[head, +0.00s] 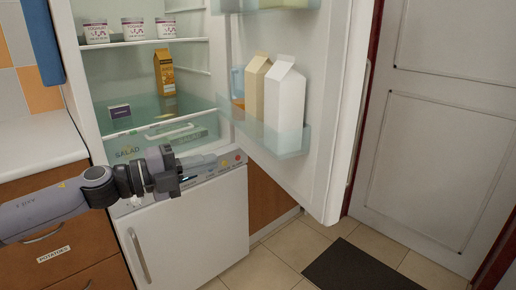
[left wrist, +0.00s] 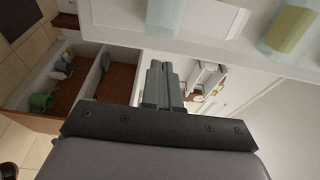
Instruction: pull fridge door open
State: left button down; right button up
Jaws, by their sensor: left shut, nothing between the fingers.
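The fridge door (head: 335,90) stands wide open, swung out to the right, with its inner side and shelf facing me. A long grey handle (head: 361,115) shows along its outer edge. The fridge's inside (head: 135,72) is exposed on the left. My left gripper (head: 208,160) is in front of the fridge's lower part, left of the door and apart from the handle. Its fingers are closed together and empty; they also show in the left wrist view (left wrist: 160,82). My right gripper is not in view.
Cartons (head: 284,95) stand in the door shelf. Yogurt cups (head: 133,29) and an orange carton (head: 164,72) are inside. A white lower door (head: 190,235) is closed below. A white panelled door (head: 440,110) and dark mat (head: 355,268) are at right.

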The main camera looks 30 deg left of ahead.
aim_at(276, 146)
pick_arm(q)
jog(key=p+x, duration=0.5)
jog(key=x, duration=0.7)
jog(key=shift+w+d+r, duration=0.1)
jog(key=shift+w, duration=0.35)
jog(key=shift+w+d, duration=0.25)
jog(key=shift+w, duration=0.1)
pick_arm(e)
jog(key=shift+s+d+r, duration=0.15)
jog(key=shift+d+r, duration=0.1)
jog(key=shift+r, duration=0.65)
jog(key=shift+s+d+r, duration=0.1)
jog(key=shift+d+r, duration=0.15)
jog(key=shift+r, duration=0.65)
